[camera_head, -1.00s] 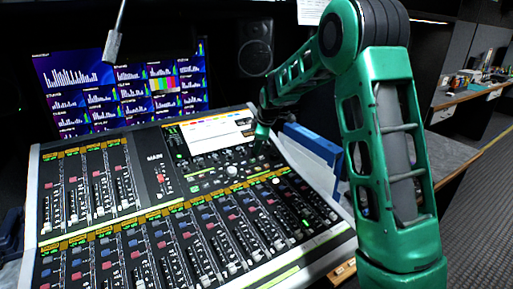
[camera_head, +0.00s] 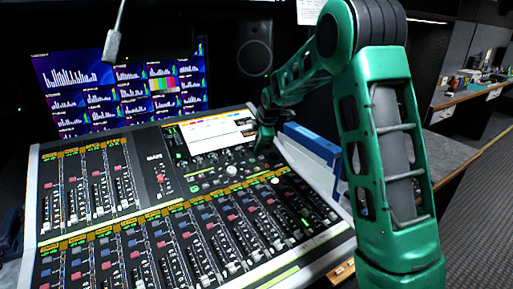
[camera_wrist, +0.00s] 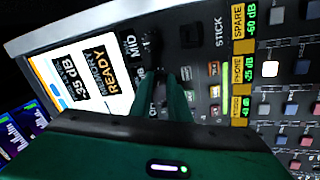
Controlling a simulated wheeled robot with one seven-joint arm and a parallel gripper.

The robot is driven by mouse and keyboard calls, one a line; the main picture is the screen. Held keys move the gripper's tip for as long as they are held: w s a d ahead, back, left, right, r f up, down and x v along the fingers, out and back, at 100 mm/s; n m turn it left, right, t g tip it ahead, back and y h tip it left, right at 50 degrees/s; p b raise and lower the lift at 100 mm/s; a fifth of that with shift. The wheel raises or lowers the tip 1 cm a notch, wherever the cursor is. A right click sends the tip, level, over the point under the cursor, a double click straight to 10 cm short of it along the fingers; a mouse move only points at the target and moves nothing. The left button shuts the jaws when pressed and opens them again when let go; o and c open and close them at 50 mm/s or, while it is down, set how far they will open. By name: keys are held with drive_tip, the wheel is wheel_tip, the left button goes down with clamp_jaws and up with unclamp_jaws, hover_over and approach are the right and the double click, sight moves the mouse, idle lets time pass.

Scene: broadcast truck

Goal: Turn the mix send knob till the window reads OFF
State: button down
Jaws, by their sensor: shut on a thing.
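The mixing console (camera_head: 150,185) fills the lower left of the head view. My gripper (camera_head: 264,146) is down at its upper right part. In the wrist view my gripper (camera_wrist: 172,98) has its green fingers close together on a small knob, which they mostly hide. Left of the fingers is a bright screen (camera_wrist: 78,75) with dark readout boxes, turned sideways. One box (camera_wrist: 66,68) seems to read -35 dB, and another beside it reads READY in orange. In the head view the screen (camera_head: 212,133) is too small to read.
A dark knob (camera_wrist: 150,42) labelled MID stands close to the fingers. Channel displays (camera_wrist: 238,75) with dB values and several buttons lie to the right. In the head view, monitors (camera_head: 120,92) stand behind the console, and a blue object (camera_head: 312,140) lies by its right edge.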

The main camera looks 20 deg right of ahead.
drive_tip(key=shift+d+r, duration=0.1)
drive_tip(key=shift+d, duration=0.05)
drive_tip(key=c, duration=1.7)
unclamp_jaws()
drive_tip(key=v, duration=1)
drive_tip(key=shift+s+r, duration=0.1)
drive_tip(key=shift+r, duration=0.2)
